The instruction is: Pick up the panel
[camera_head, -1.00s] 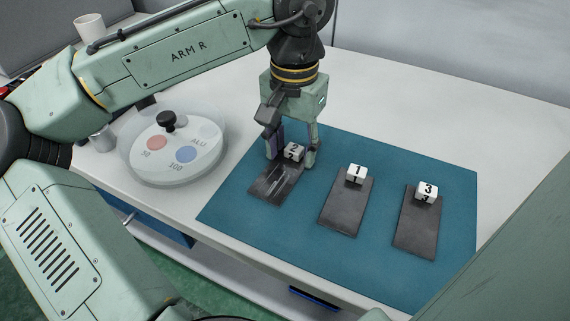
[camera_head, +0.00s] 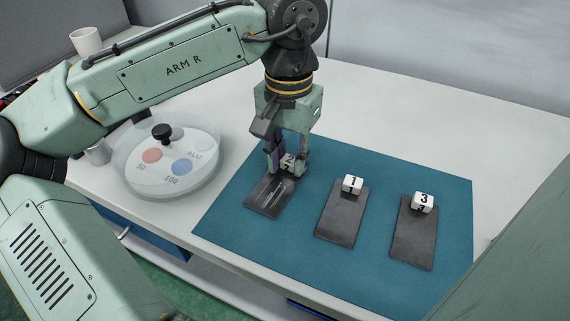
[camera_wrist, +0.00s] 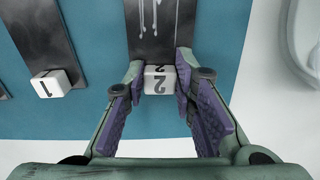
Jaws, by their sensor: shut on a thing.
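The panel (camera_head: 268,195) is a dark grey plate with pale streaks, lying on the blue mat at its left part. A white block marked 2 (camera_head: 287,161) sits at its far end. My gripper (camera_head: 288,166) points down over that end, its fingers shut on the block's two sides. In the wrist view, the purple-padded fingers of my gripper (camera_wrist: 160,80) flank the block (camera_wrist: 160,80), and the panel (camera_wrist: 150,35) runs away beyond it. The fingers partly hide the block in the head view. I see no clear gap between the panel and the mat.
Two similar dark plates, with blocks marked 1 (camera_head: 352,184) and 3 (camera_head: 423,202), lie to the right on the blue mat (camera_head: 290,245). A round clear dish (camera_head: 168,160) with coloured discs and a black knob stands left. A white cup (camera_head: 86,41) is behind.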

